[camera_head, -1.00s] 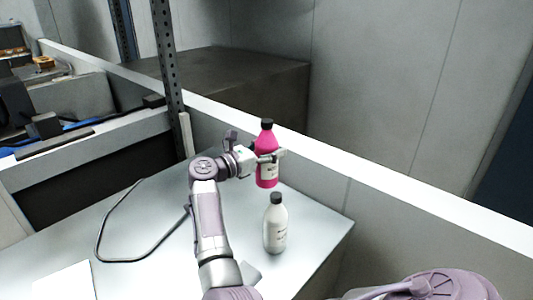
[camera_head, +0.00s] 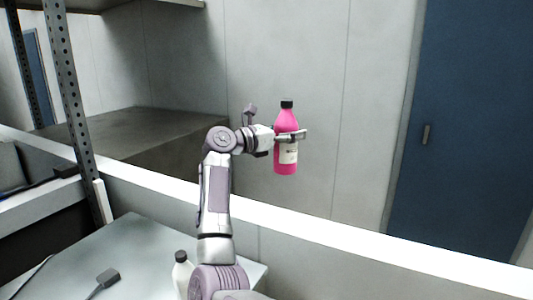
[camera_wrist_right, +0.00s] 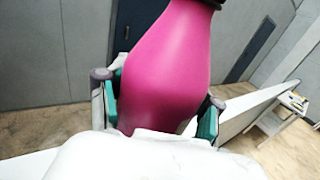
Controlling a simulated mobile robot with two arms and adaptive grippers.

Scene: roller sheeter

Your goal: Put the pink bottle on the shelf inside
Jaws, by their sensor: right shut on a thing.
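The pink bottle (camera_head: 285,161) with a black cap is upright in my right gripper (camera_head: 291,136), which is shut on it around its middle. In the head view it is held in the air above the white ledge, in front of the grey wall. The right wrist view shows the pink bottle (camera_wrist_right: 165,60) between the two fingers, filling the middle of the picture. A grey shelf surface (camera_head: 125,128) lies behind the perforated post at the left, apart from the bottle. My left gripper is not in view.
A perforated metal post (camera_head: 68,100) stands at the left. A white ledge (camera_head: 330,236) runs across below the bottle. A white bottle (camera_head: 181,272) stands on the table (camera_head: 135,245), partly hidden by my arm. A blue door (camera_head: 460,130) is at the right.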

